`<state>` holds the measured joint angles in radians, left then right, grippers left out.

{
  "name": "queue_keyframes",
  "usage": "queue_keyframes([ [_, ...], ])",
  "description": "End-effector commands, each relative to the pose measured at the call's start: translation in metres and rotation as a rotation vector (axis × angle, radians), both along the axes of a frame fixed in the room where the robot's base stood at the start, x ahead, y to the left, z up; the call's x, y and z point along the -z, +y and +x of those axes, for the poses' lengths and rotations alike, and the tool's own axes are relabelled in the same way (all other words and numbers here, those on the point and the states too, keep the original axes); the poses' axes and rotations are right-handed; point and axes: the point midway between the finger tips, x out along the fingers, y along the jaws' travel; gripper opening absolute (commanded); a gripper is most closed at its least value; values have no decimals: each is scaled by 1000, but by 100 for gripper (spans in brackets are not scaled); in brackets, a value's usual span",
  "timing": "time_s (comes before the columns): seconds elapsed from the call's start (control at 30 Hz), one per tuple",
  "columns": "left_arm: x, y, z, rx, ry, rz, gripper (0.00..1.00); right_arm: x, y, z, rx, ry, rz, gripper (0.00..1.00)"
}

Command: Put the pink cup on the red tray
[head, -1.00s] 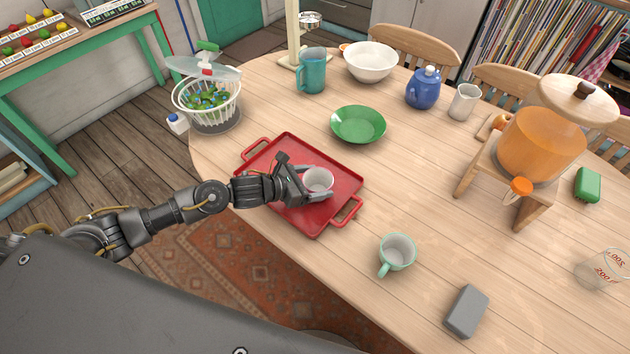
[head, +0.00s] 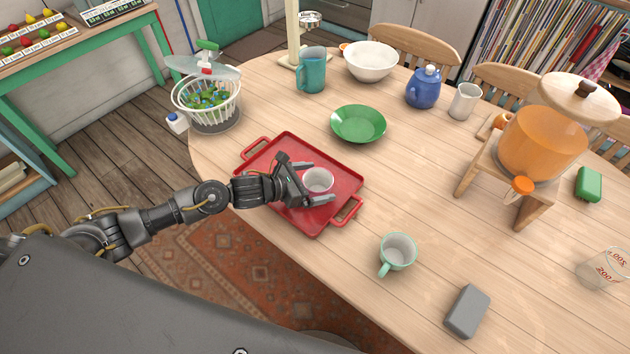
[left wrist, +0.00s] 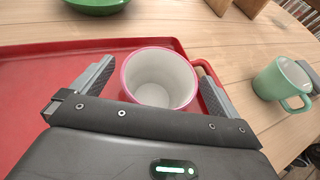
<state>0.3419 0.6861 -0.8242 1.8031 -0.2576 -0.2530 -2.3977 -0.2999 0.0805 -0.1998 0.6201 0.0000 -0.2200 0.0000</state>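The pink cup (head: 318,181) stands upright on the red tray (head: 284,150), right of the tray's middle. It has a pink rim and a white inside, and it also shows in the left wrist view (left wrist: 159,78). My left gripper (head: 318,184) is low over the tray with its fingers spread on either side of the cup. In the left wrist view a gap shows between each finger and the cup, so the gripper (left wrist: 150,85) is open. My right gripper is not in view.
A mint cup (head: 397,252) stands right of the tray, with a grey block (head: 466,311) beyond it. A green bowl (head: 358,124) is behind the tray. An orange drink dispenser (head: 541,143) stands on a wooden stand at the right. Bare table lies between them.

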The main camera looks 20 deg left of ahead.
Motion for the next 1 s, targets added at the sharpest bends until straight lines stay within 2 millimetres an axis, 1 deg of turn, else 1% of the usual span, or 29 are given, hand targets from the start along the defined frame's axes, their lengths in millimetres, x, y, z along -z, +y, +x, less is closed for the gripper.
queue_keyframes([
  [0.17, 1, 1, -1, 0, 1, 1, 100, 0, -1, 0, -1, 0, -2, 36],
  [0.27, 0, 5, -4, 0, 1, 2, 100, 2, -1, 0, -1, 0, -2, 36],
  [0.37, -5, 15, -13, 0, 0, 3, 100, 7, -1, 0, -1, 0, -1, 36],
  [0.6, -22, 46, -45, 1, 1, 5, 100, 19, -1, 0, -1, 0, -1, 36],
  [0.7, -30, 57, -56, 1, 1, 3, 100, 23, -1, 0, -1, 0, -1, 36],
  [0.83, -36, 67, -65, 0, 1, 1, 100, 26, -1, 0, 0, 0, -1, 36],
  [1.0, -41, 72, -70, 0, 0, 0, 100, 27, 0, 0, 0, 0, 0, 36],
])
